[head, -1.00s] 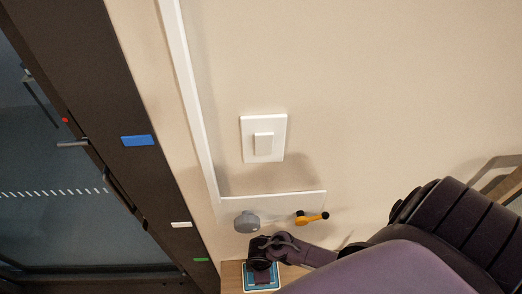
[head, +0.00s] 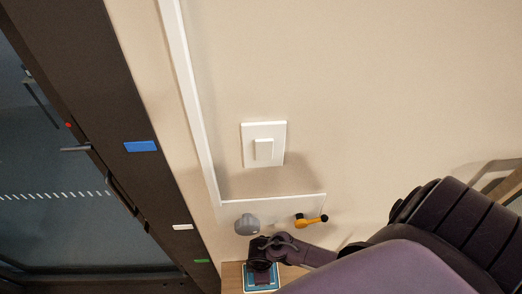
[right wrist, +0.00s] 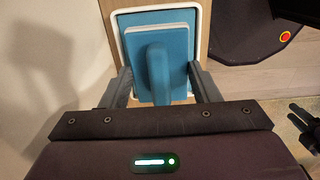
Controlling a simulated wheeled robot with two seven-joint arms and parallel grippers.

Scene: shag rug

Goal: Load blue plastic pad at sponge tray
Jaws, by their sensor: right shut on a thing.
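The blue plastic pad (right wrist: 135,35) is a flat blue piece with a raised rounded grip on top. In the right wrist view it lies over the sponge tray (right wrist: 202,20), a shallow tray with a white rim, and covers most of its inside. I cannot tell whether it touches the tray floor. My right gripper (right wrist: 160,88) is shut on the pad, with a grey finger at each side of it. In the head view my right gripper (head: 262,279) points down over the tray (head: 248,289), hiding the pad's middle. My left gripper does not clearly show.
The tray stands on a narrow wooden surface (head: 230,275) against a beige wall. A grey knob (head: 247,224) and a yellow-black handle (head: 310,220) stick out just above. A white switch (head: 264,144) is higher up. A dark door frame (head: 120,130) stands at left.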

